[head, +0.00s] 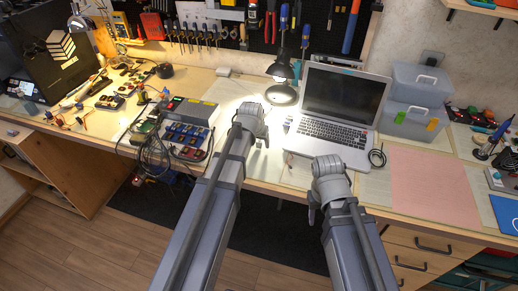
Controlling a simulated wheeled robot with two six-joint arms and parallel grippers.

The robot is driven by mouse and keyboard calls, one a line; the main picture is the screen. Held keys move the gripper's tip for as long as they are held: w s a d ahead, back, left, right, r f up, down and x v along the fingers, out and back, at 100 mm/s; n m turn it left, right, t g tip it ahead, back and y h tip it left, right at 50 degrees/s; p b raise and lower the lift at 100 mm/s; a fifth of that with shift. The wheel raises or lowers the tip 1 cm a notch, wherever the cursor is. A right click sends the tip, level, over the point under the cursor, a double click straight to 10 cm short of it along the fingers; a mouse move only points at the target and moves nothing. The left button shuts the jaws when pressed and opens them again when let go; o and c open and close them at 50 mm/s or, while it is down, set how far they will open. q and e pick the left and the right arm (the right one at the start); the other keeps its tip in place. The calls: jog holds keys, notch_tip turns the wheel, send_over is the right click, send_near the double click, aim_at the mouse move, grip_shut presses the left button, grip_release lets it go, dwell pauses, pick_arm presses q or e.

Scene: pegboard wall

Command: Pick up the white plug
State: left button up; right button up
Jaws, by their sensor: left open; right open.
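I cannot pick out the white plug with certainty. A small pale block (223,72) lies at the back of the bench, left of the lamp, but it is too small to identify. My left gripper (261,138) is over the bench's front part, between the power supply unit and the laptop. It is open, and nothing shows in it. My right gripper (313,212) hangs by the bench's front edge, below the laptop. It is open, its fingers are partly hidden by its own wrist, and no held thing shows.
An open laptop (345,97) stands right of a lit desk lamp (282,72). A charger unit (188,122) with cables is at left. Stacked clear boxes (420,85) and a pink mat (432,188) are at right. Tools hang on the pegboard behind.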

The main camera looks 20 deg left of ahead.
aim_at(259, 142)
pick_arm(q)
jog(key=shift+r, duration=0.1)
grip_shut()
dwell(0.3)
dwell(0.4)
notch_tip(259, 142, up, 10)
jog(key=p, duration=1)
